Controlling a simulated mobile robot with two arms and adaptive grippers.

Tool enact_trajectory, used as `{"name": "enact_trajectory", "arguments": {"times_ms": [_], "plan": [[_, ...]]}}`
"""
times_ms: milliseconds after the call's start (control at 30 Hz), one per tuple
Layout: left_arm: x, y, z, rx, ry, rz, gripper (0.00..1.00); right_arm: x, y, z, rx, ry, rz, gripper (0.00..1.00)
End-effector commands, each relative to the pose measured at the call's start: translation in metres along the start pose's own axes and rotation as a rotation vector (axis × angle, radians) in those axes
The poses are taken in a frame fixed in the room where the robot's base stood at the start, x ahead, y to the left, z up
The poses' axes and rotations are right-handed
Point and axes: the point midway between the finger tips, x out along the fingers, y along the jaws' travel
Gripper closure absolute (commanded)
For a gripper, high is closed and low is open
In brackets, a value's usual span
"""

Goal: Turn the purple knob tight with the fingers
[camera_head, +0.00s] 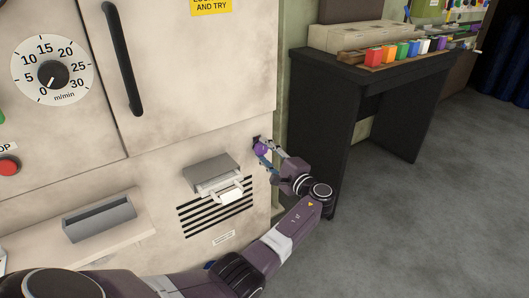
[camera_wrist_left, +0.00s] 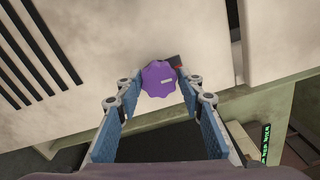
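The purple knob (camera_head: 260,148) is a lobed round knob low on the right edge of the cream machine front (camera_head: 150,150). In the left wrist view the knob (camera_wrist_left: 159,79) is in the middle, with a small pale mark on its face. My left gripper (camera_head: 265,154) reaches it from the lower right. In the left wrist view the blue-padded fingers of my left gripper (camera_wrist_left: 159,80) stand on either side of the knob, with the tips close against its edges. My right gripper is not in view.
A grey printer-like slot unit (camera_head: 212,175) and a black vent grille sit left of the knob. A grey tray (camera_head: 99,219) is further left. A dark table (camera_head: 375,70) with coloured blocks stands to the right. The grey floor between is clear.

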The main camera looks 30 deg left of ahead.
Motion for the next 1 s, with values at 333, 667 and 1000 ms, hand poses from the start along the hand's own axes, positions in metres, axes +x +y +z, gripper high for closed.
{"name": "enact_trajectory", "arguments": {"times_ms": [333, 667, 1000], "plan": [[0.0, 0.001, 0.0, 0.0, -0.002, 0.002, 0.5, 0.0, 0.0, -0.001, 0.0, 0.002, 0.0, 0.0], [-0.041, 0.002, -0.001, -0.001, 0.002, 0.003, 0.5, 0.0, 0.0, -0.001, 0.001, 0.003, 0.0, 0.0], [-0.106, 0.001, -0.001, 0.0, 0.0, 0.002, 0.5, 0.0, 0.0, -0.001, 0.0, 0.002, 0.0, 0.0]]}}
